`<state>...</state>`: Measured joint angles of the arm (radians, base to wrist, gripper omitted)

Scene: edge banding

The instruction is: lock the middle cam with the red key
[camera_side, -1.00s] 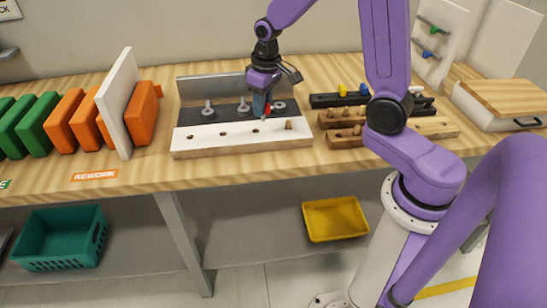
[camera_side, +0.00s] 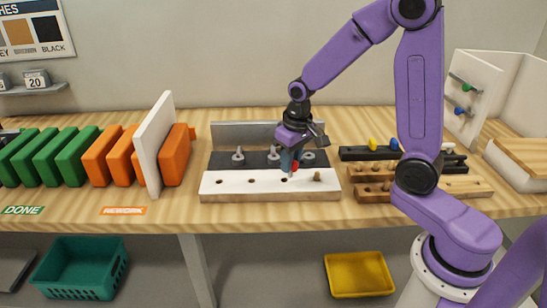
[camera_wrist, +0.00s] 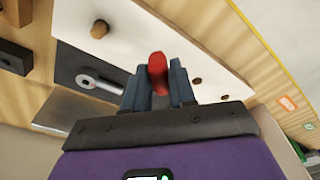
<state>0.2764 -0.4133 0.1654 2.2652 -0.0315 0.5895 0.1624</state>
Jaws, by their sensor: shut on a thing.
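My gripper (camera_side: 291,168) is shut on the red key (camera_wrist: 157,72), which stands between the two fingertips (camera_wrist: 158,88) in the wrist view. In the side view only a small red part of the key shows. The gripper points down over the white-topped board (camera_side: 232,187), close above the right one of three dark holes. The middle hole (camera_side: 250,181) and left hole (camera_side: 220,182) lie clear to the left; which hole is the middle cam I cannot tell. Whether the key touches the board is unclear. A wooden dowel (camera_side: 317,176) stands at the board's right end.
Behind the board is a dark strip with metal clamp knobs (camera_side: 238,155) and a grey back fence (camera_side: 240,131). Wooden and black racks (camera_side: 372,171) stand to the right. Orange and green panels (camera_side: 55,157) and a white upright panel (camera_side: 154,145) stand left.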

